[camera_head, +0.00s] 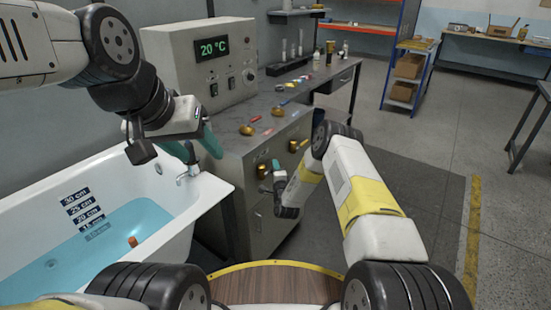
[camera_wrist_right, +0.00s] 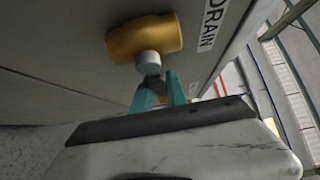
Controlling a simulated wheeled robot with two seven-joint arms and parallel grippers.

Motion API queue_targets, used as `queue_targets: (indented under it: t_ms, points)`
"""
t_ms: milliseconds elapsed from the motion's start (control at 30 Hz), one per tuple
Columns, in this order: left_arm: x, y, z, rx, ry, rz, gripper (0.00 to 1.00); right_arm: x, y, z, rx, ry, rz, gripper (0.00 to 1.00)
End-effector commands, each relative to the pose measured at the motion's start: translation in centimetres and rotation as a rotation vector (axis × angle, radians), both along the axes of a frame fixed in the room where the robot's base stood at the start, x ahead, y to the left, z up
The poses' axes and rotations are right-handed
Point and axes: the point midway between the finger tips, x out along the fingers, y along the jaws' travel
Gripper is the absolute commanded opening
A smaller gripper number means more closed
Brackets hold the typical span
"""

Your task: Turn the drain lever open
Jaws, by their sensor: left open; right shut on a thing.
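The drain lever (camera_wrist_right: 145,38) shows in the right wrist view as a gold body with a pale round hub, beside a DRAIN label (camera_wrist_right: 212,22). In the head view, its gold part (camera_head: 262,170) is on the front of the grey cabinet. My right gripper (camera_wrist_right: 157,88) is shut on the lever's dark arm just below the hub; its teal fingers hide most of that arm. In the head view, the right gripper (camera_head: 273,183) is at the cabinet front. My left gripper (camera_head: 193,146) is open and empty above the tub's far end, near the faucet.
The bathtub (camera_head: 215,190) holds blue water with an orange-brown object (camera_head: 132,241) in it. A control box (camera_head: 200,70) reading 20 °C stands on the cabinet (camera_head: 235,145). A second gold fitting (camera_head: 293,146) is to the right. Open floor lies further right.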

Motion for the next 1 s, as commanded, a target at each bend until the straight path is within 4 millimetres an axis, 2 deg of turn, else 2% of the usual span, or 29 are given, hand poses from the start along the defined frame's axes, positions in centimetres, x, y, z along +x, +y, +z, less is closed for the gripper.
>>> queue_targets:
  t_ms: [367, 1000]
  points:
    - [0.0, 0.0, 0.0, 0.0, 0.0, 0.0, 0.53, -0.1, -0.1, -1.2, 0.126, 0.17, -0.003, 0.0]
    - [0.0, 0.0, 0.0, 0.0, 0.0, 0.0, 0.53, -1.6, 1.0, -4.4, 0.483, 0.659, -0.002, 0.0]
